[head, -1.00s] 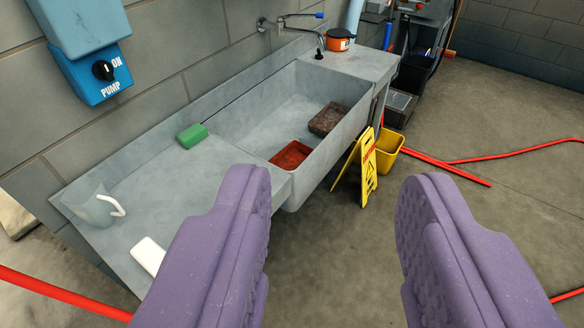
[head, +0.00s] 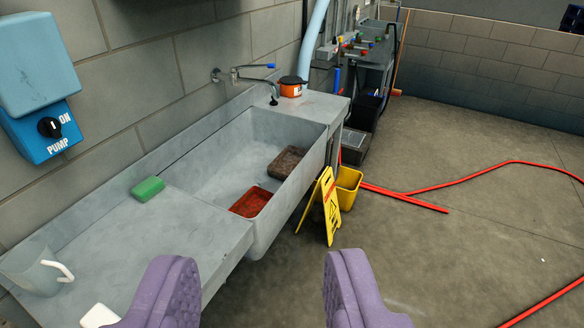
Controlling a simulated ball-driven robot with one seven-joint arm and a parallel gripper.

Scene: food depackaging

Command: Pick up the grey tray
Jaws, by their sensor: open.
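Two small trays lie in the sink basin. The farther one (head: 287,162) is dark grey-brown with a dirty-looking surface; it is the closest match to a grey tray. The nearer one (head: 251,202) is red-orange. My gripper (head: 260,280) shows as two purple padded fingers at the bottom, wide apart with nothing between them. It is well short of the sink, and both trays are apart from it.
The grey sink (head: 225,165) runs along the wall, its counter holding a green sponge-like block (head: 147,188) and a clear jug (head: 35,270). A yellow floor sign (head: 330,205) and yellow bucket (head: 348,188) stand at its right. Red hoses (head: 405,198) cross the open floor.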

